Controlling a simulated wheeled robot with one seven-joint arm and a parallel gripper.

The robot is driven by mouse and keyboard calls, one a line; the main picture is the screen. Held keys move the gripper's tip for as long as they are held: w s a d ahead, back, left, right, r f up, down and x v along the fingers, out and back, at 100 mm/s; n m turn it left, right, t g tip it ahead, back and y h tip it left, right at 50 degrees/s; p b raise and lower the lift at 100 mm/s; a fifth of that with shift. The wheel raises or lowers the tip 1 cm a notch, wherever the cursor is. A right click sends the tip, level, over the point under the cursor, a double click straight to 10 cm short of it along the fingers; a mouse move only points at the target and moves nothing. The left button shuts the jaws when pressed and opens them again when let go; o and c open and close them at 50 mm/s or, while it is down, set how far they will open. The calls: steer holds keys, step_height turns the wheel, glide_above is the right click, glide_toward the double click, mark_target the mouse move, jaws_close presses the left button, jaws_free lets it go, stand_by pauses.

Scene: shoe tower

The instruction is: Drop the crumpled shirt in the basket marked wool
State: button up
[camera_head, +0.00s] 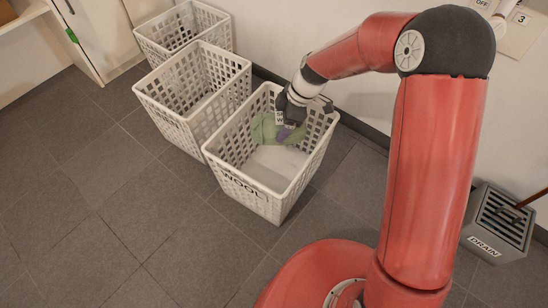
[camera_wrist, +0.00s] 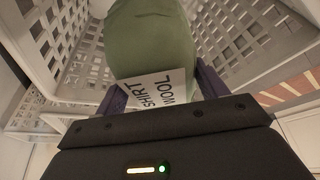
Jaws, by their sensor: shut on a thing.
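The green crumpled shirt (camera_head: 265,128) is held in my gripper (camera_head: 286,131), and in the head view both appear within the rim of the white basket marked WOOL (camera_head: 262,203), toward its back. In the wrist view the shirt (camera_wrist: 148,40) sits between the purple fingers, with a white tag reading "WOOL SHIRT" (camera_wrist: 158,93). The basket's lattice walls show around it. The basket's pale floor (camera_head: 274,165) shows in front of the shirt. I cannot tell whether the shirt touches the basket.
Two more white lattice baskets stand in a row to the upper left, a middle one (camera_head: 165,113) and a far one (camera_head: 158,44). A grey bin marked DRAIN (camera_head: 490,243) stands at the right by the wall. The dark tiled floor at the left is clear.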

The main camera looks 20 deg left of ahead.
steer(key=o, duration=1.1)
steer(key=shift+p+v, duration=0.75)
steer(key=shift+v, duration=3.2)
